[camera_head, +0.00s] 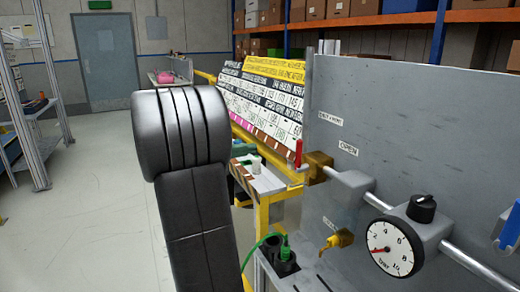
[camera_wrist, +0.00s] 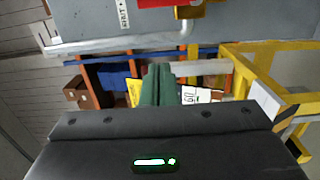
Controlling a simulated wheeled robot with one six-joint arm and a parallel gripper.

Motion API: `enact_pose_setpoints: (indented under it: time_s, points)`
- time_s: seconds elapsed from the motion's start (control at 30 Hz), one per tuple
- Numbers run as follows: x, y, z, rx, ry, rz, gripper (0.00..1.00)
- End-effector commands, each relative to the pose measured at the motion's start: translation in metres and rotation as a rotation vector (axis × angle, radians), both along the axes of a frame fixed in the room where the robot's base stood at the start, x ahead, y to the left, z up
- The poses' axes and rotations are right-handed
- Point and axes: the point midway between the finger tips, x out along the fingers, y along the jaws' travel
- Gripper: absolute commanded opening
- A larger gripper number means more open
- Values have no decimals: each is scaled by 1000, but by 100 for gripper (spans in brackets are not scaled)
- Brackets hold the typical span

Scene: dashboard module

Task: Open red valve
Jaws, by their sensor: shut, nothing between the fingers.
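The red valve handle (camera_head: 298,153) stands upright on a brass valve body (camera_head: 318,167) at the left end of the pipe, on the grey panel. In the wrist view a red part (camera_wrist: 165,3), likely this handle, is cut off by the top edge, with brass (camera_wrist: 193,10) beside it. My gripper (camera_wrist: 158,72) shows in the wrist view as dark green fingers, shut and empty. They appear apart from the red part, which lies above them in the picture. In the head view my black arm hides the gripper.
A green plug (camera_head: 286,247) with a cable sits below. A yellow-framed table (camera_head: 263,213) stands behind. Open floor lies left.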

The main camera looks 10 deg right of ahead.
Motion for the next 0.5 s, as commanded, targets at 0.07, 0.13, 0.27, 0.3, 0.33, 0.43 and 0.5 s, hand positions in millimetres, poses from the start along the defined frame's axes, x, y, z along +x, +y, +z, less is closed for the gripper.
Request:
enact_pose_setpoints:
  time_s: [0.07,0.13,0.27,0.3,0.33,0.43,0.5]
  points:
    - [3,-14,1,0,2,-5,0]
    - [7,-27,2,-1,2,-5,0]
    - [15,-52,2,0,1,-5,0]
    - [17,-60,2,1,1,-6,0]
    - [19,-65,2,0,1,-5,0]
    - [24,-83,1,0,2,-5,0]
    - [17,-89,3,0,1,-1,0]
